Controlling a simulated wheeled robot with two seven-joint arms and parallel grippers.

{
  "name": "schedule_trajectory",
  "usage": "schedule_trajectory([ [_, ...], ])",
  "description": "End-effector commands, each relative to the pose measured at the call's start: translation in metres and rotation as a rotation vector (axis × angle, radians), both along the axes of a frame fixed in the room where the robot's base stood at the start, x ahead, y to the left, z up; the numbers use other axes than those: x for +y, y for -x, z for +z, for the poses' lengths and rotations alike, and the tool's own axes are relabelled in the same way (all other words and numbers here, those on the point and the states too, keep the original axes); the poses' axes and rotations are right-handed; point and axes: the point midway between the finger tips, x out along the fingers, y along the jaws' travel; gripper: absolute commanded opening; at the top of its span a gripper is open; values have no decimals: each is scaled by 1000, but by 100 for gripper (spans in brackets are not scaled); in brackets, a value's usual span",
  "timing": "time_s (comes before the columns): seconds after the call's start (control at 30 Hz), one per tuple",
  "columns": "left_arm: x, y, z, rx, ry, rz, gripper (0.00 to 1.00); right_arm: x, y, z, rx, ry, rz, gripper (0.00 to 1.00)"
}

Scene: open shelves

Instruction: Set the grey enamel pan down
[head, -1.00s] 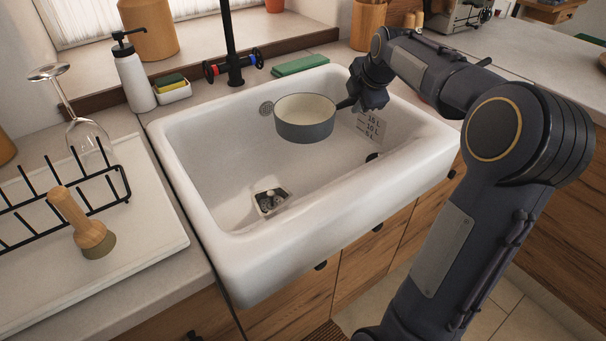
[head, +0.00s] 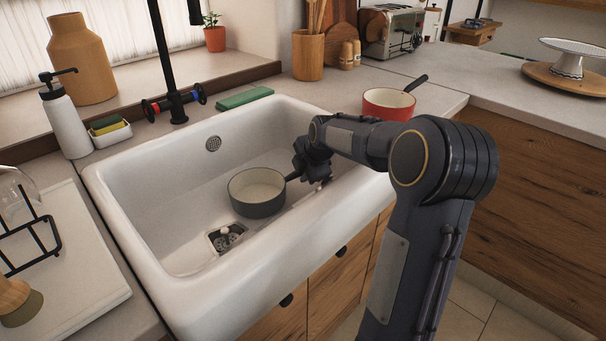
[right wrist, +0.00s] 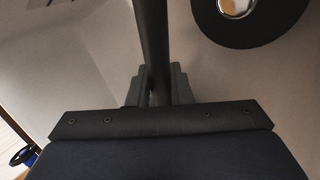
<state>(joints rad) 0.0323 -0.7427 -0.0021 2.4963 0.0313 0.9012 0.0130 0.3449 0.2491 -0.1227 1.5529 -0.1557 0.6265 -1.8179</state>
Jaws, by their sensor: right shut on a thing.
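The grey enamel pan (head: 258,206), with a cream inside, is upright within the white sink (head: 172,232), just behind the drain (head: 226,238). I cannot tell whether its base touches the sink floor. My right gripper (head: 298,172) is shut on the pan's dark handle, to the right of the pan body. My left gripper is not in view.
A red pan (head: 389,104) stands on the counter right of the sink. A black faucet (head: 166,65) rises behind the basin, beside a green sponge cloth (head: 244,98). A dish rack (head: 30,235) stands at left. The left part of the basin is free.

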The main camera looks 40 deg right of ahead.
Motion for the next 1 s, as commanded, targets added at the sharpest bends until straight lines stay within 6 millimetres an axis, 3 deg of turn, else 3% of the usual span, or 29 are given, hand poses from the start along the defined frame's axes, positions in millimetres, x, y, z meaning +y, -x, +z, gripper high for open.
schedule_trajectory([
  [0.17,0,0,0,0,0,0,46,0,-1,0,-5,1,-1,0],
  [0.2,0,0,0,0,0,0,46,0,0,-2,-1,0,0,20],
  [0.37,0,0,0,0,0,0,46,0,0,-1,-1,0,0,40],
  [0.73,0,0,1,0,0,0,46,1,3,6,-4,1,0,40],
  [1.0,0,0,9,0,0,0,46,6,30,49,-7,2,0,40],
])
